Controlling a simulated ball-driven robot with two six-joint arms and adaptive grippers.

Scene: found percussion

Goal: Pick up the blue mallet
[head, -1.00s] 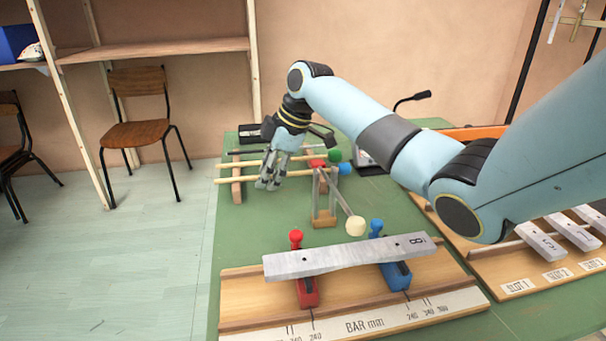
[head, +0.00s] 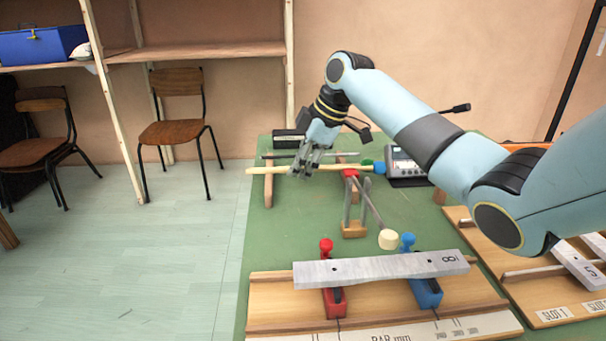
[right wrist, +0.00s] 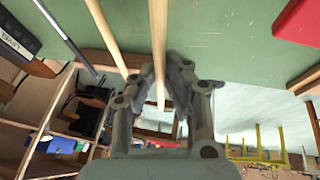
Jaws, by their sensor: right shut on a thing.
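The blue mallet has a blue head (head: 379,168) and a pale wooden stick (head: 262,171). My right gripper (head: 309,172) is shut on its stick, between the head and the free left end. The mallet is roughly level and seems slightly above its rack (head: 268,190). In the right wrist view, the stick (right wrist: 158,25) runs between the fingers (right wrist: 162,68). The green mallet head (head: 366,162) shows just behind the blue one. My left gripper is not in view.
A beige-headed beater (head: 388,240) leans on a small upright stand (head: 354,230) near the rack. A grey bar marked 8 (head: 380,267) lies across red (head: 335,300) and blue supports in front. A grey device (head: 404,165) stands right of the mallets.

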